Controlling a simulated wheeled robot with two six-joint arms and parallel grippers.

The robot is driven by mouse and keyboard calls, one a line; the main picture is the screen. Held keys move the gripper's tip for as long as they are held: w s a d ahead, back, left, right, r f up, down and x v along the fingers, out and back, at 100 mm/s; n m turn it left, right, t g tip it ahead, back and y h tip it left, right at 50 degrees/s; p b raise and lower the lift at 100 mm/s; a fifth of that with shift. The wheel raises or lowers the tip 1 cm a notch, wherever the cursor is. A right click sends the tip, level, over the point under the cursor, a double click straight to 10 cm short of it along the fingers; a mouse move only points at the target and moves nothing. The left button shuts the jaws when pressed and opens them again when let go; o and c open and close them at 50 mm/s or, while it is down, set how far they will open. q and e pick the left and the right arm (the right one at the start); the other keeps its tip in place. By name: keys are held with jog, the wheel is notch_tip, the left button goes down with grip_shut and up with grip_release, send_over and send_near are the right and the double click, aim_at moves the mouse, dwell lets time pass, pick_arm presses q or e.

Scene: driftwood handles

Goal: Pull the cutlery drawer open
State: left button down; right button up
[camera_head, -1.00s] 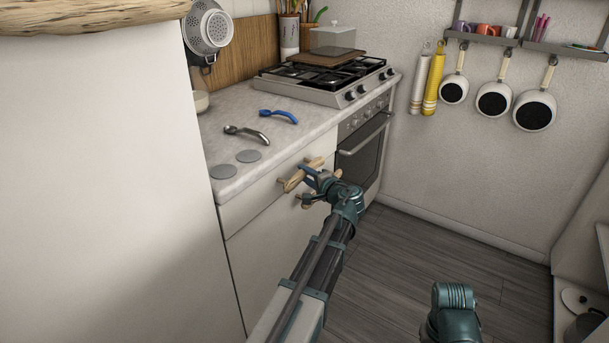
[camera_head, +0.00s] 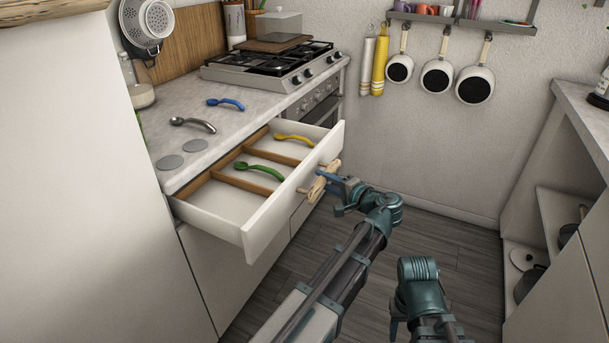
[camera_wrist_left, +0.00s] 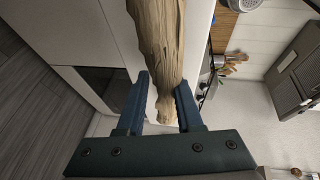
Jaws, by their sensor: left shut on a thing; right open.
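The cutlery drawer (camera_head: 247,238) stands well out of the counter in the head view. Its inside has wooden dividers, with a green spoon (camera_head: 260,170) and a yellow spoon (camera_head: 294,139) in separate compartments. My left gripper (camera_head: 327,183) is at the driftwood handle (camera_head: 318,186) on the drawer front. In the left wrist view the blue fingers (camera_wrist_left: 162,105) sit on both sides of the driftwood handle (camera_wrist_left: 159,45), shut on it. My right gripper (camera_head: 394,328) is low in the head view, mostly hidden behind its own arm, away from the drawer.
A blue spoon (camera_head: 226,103) and a grey spoon (camera_head: 193,124) lie on the counter (camera_head: 180,98) near two grey discs. A gas hob (camera_head: 270,68) is behind. A tall white panel (camera_head: 80,180) stands left; a shelf unit (camera_head: 560,190) stands right. Floor between is clear.

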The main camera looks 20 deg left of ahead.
pick_arm(q)
jog(key=shift+s+d, duration=0.2)
jog(key=shift+d, duration=2.1)
jog(key=c, duration=0.6)
grip_release()
